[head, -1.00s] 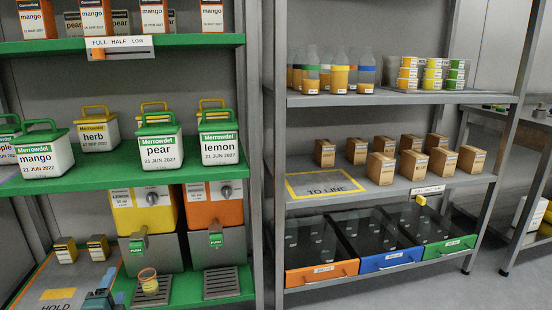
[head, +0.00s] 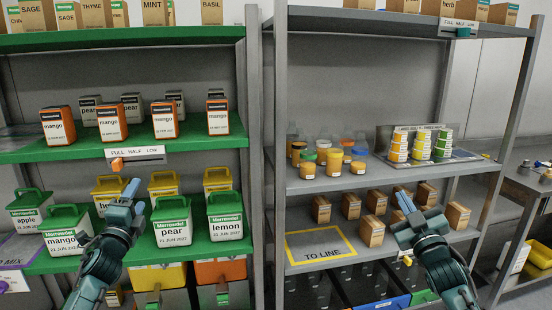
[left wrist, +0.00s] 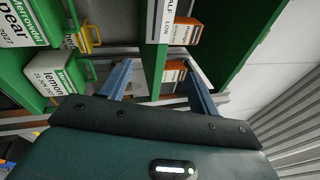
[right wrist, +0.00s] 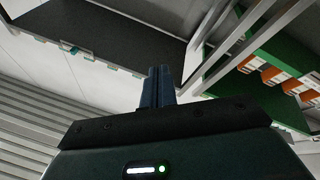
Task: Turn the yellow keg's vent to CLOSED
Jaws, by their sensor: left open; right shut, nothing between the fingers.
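The yellow keg (head: 166,276) stands under the green shelf at the lower left of the head view. Its lower part is cut off by the picture's bottom edge, and I cannot make out its vent setting. An orange keg (head: 222,268) stands to its right. My left gripper (head: 130,192) is raised in front of the green shelves, above and apart from the yellow keg. Its fingers are spread and empty in the left wrist view (left wrist: 160,85). My right gripper (head: 404,200) is in front of the grey rack, with its fingers together and empty in the right wrist view (right wrist: 160,84).
Lidded tubs, such as the pear tub (head: 172,226), fill the green shelf (head: 255,256) above the kegs. A FULL HALF LOW slider (head: 136,152) hangs on the shelf edge above. The grey rack at right holds jars, boxes and a TO LINE area (head: 322,248).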

